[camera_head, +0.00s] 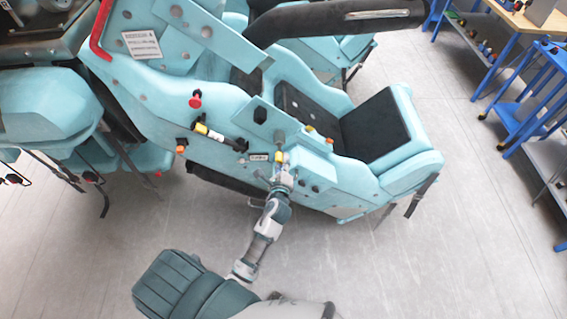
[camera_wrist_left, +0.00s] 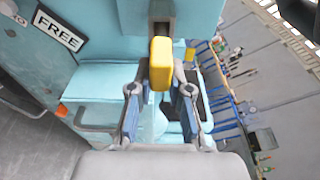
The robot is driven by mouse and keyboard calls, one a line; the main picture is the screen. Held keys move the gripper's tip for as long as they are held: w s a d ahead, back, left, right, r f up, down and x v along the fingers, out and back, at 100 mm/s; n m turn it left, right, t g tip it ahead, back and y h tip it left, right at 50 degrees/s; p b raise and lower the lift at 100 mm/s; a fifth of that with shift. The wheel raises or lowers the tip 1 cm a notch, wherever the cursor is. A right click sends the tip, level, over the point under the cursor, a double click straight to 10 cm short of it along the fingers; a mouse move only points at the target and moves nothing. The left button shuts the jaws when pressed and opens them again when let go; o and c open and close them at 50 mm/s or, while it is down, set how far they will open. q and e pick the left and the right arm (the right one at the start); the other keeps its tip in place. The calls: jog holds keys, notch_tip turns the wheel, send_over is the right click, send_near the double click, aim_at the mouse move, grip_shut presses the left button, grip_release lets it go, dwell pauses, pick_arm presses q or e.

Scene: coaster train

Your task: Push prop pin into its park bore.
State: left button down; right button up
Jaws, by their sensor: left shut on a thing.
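A yellow block-shaped handle (camera_wrist_left: 160,63), which looks like the head of the prop pin, sits upright between the fingers of my left gripper (camera_wrist_left: 161,90) in the left wrist view. The gripper is shut on its lower end. A dark grey post stands right behind the handle. In the head view the yellow handle (camera_head: 279,157) is small, at the side of the light-blue coaster car (camera_head: 345,190), with my left gripper (camera_head: 281,176) against it. The pin's shaft and the park bore cannot be made out. My right gripper is not in view.
A label reading FREE (camera_wrist_left: 58,28) is on the car's panel, left of the handle. A red knob (camera_head: 195,100) and another yellow handle (camera_head: 202,129) stick out farther left. A black bar (camera_head: 340,20) lies above. Blue workbenches (camera_head: 520,100) stand right, beyond open floor.

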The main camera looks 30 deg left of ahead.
pick_arm(q)
jog(key=shift+x, duration=1.45)
jog(key=c, duration=1)
grip_release()
jog(key=shift+a+r, duration=0.15)
jog(key=shift+r, duration=0.05)
jog(key=shift+s, duration=0.1)
jog(key=shift+s, duration=0.2)
jog(key=v, duration=1.1)
jog(key=shift+s+d, duration=0.25)
